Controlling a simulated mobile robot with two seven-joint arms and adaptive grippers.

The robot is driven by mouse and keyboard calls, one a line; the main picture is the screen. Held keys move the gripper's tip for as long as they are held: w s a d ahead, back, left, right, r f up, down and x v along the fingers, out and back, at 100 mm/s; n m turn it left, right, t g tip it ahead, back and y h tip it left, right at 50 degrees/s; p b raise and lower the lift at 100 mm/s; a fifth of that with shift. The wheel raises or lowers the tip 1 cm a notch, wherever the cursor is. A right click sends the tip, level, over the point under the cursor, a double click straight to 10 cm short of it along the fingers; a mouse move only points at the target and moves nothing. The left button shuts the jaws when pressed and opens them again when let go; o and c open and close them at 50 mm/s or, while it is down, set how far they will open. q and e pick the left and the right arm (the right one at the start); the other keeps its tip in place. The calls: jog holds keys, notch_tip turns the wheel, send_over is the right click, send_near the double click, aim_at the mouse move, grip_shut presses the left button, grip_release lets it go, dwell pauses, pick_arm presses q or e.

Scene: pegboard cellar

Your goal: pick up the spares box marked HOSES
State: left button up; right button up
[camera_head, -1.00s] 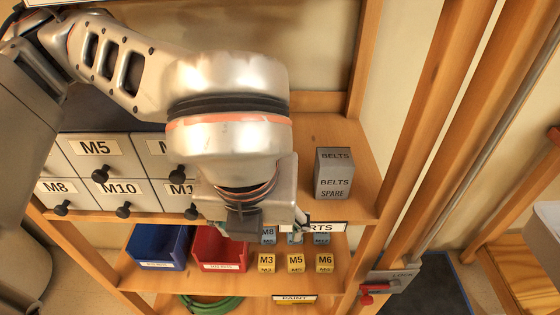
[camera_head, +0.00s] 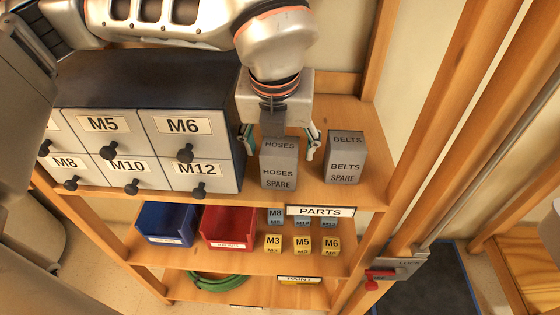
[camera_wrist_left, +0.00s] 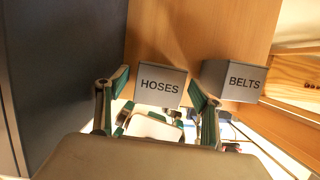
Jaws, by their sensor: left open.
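The grey spares box marked HOSES (camera_head: 279,172) stands upright on the upper shelf, between the drawer cabinet and the BELTS box. It also shows in the left wrist view (camera_wrist_left: 160,86), between and beyond my fingers. My left gripper (camera_head: 280,146) is open just behind and above the HOSES box, with one finger to each side of it. In the left wrist view its fingers (camera_wrist_left: 158,105) are spread and empty. I cannot tell whether either finger touches the box. My right gripper is not in view.
The grey BELTS box (camera_head: 345,158) stands close to the right of the left gripper's right finger. A drawer cabinet (camera_head: 148,138) stands to the left. Blue (camera_head: 166,224) and red (camera_head: 229,227) bins and small labelled boxes sit on the shelf below. A wooden post (camera_head: 440,110) rises at the right.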

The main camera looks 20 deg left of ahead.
pick_arm(q)
jog(key=x, duration=0.5)
jog(key=shift+b, duration=0.4)
jog(key=c, duration=1.3)
